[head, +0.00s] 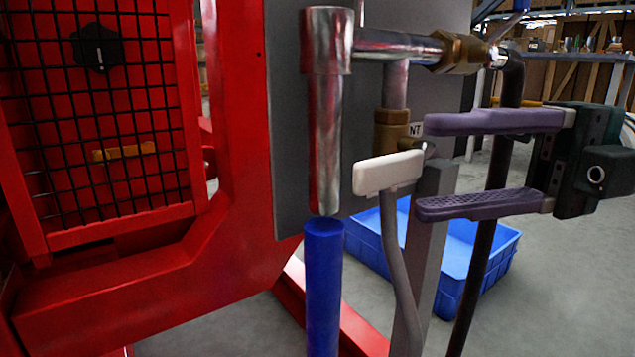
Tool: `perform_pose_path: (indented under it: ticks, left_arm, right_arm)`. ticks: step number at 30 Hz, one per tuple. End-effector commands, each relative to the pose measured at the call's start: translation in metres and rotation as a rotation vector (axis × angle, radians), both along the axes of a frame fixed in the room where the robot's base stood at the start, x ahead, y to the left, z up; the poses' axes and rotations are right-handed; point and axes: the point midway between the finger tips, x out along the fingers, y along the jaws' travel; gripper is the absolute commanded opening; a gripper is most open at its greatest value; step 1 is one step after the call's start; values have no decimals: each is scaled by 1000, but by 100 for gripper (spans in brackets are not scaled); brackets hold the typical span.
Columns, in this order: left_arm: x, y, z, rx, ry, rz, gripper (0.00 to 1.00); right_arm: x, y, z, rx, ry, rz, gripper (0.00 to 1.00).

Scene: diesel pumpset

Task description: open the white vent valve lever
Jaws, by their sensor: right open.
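The white vent valve lever (388,173) is a short, flat white bar at the middle of the head view, just below a brass valve body (391,131) on a vertical pipe. My right gripper (425,167) comes in from the right and is open, with two purple fingers apart, one above the other. Its fingertips are close to the right end of the lever, and the lever's height lies between them. Whether a finger touches the lever I cannot tell. My left gripper is not in view.
A chrome pipe (327,120) hangs down above a blue pipe (323,285) left of the lever. A grey post (430,235) stands behind the lever. A red frame with black mesh (100,120) fills the left. A blue crate (485,262) sits on the floor behind.

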Motion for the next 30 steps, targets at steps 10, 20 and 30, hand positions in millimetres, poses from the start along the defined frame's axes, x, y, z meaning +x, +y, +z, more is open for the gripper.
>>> perform_pose_path:
  ticks: [10,20,30]
  left_arm:
    - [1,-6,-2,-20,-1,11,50]
    - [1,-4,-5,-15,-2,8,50]
    - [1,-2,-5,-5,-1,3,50]
  right_arm:
    - [-16,62,-1,5,-2,5,55]
    - [-20,81,0,3,-2,0,55]
    - [-20,81,0,3,-2,0,35]
